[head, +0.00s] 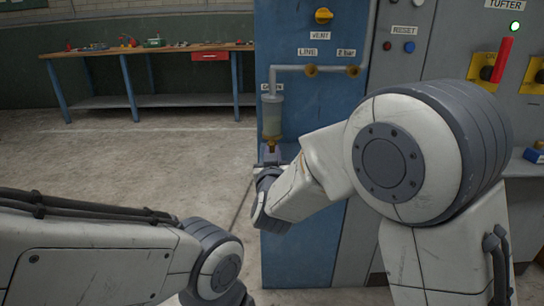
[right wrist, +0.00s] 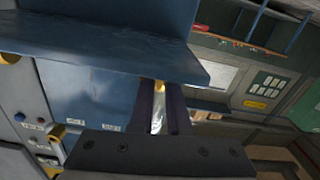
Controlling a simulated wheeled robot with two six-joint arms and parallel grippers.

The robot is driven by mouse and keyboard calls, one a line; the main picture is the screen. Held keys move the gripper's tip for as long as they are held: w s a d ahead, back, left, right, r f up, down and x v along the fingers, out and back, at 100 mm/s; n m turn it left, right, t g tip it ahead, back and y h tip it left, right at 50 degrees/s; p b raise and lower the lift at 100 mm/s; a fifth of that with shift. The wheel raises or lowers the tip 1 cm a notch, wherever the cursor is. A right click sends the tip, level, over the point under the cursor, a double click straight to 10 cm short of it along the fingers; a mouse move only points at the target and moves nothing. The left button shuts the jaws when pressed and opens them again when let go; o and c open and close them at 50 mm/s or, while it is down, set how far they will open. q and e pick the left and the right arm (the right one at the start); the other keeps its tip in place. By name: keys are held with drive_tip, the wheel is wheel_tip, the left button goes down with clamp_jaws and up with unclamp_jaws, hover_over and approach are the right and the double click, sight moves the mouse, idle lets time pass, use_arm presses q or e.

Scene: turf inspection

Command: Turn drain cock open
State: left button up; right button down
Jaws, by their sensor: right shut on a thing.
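The drain cock (head: 271,146) is a small brass fitting at the bottom of a clear filter bowl (head: 272,115) on the blue panel. In the head view my right gripper (head: 272,158) is right below the bowl, at the cock. My arm partly hides this area. In the right wrist view the two dark fingers (right wrist: 160,108) are shut on the cock, and a bit of brass (right wrist: 159,86) shows at their tips. The cock's turn angle is not clear. My left arm enters at lower left; its gripper is out of view.
A grey pipe (head: 300,68) with brass fittings runs above the bowl. A yellow knob (head: 323,15) sits higher on the blue panel (head: 310,120). A red lever (head: 503,60) is at the right. A workbench (head: 150,52) stands far back left, with open floor before it.

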drive_tip(key=shift+m, duration=0.7)
drive_tip(key=c, duration=1.2)
unclamp_jaws()
drive_tip(key=shift+o, duration=0.2)
drive_tip(key=shift+s, duration=0.1)
drive_tip(key=s+p, duration=0.2)
drive_tip(key=s, duration=0.8)
drive_tip(key=shift+s, duration=0.2)
